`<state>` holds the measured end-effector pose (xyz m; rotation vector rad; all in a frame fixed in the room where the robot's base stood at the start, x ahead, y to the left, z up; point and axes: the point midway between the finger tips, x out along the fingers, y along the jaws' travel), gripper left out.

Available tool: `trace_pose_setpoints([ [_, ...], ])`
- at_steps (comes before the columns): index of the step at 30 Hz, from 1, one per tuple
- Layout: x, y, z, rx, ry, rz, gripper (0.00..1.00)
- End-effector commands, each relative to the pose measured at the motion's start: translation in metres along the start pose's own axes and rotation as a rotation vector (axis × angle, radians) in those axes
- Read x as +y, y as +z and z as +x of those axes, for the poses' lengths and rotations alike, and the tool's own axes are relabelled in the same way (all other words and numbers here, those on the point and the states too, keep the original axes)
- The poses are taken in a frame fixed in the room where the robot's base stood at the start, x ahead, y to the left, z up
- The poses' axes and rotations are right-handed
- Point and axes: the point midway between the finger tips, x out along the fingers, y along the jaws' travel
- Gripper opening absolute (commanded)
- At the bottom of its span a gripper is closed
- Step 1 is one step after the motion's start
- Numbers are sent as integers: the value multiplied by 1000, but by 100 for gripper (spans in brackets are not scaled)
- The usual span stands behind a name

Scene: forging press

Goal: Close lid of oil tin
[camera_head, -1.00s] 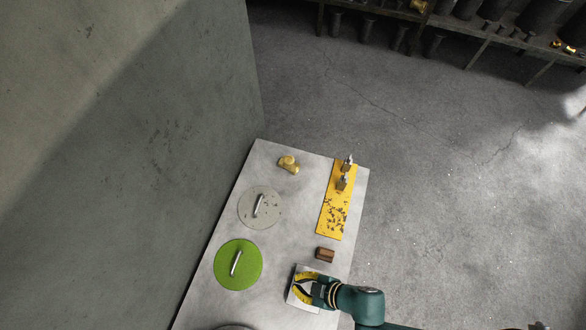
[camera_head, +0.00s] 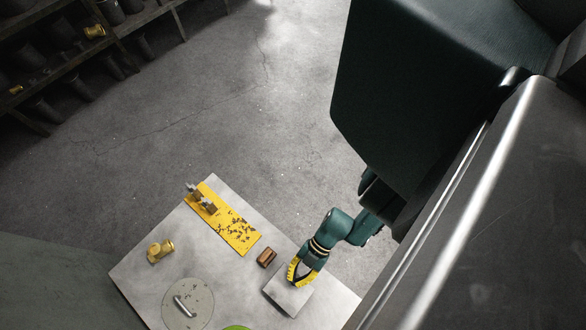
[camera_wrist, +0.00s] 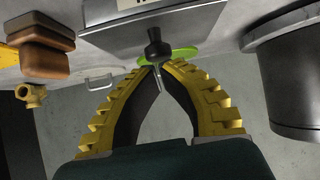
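A pale grey, box-like tin (camera_head: 287,296) lies under my gripper on the table in the head view. In the wrist view its flat grey face (camera_wrist: 204,22) is at the top. A black knob with a thin pointed spout (camera_wrist: 155,48) stands out from it at my fingertips. My gripper (camera_wrist: 161,67) has yellow toothed fingers that curve in, with tips close together beside the spout. I cannot tell whether the tips touch or grip it. In the head view my gripper (camera_head: 294,281) is at the tin's upper edge. The lid's position is unclear.
A brown block (camera_head: 266,257) sits near the tin. The table also holds a yellow plate (camera_head: 233,231), a brass fitting (camera_head: 160,250), a grey disc with a handle (camera_head: 190,310) and a green disc (camera_head: 237,327). A large grey cylinder (camera_wrist: 291,85) stands right in the wrist view.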

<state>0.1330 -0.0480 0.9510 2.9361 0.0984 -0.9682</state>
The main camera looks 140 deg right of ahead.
Motion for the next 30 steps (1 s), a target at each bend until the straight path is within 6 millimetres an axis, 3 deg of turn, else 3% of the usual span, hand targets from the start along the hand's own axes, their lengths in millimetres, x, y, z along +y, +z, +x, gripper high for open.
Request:
trace_pose_setpoints([
  [22,0,6,0,-1,0,0,0],
  [30,0,-27,-22,1,0,-1,0],
])
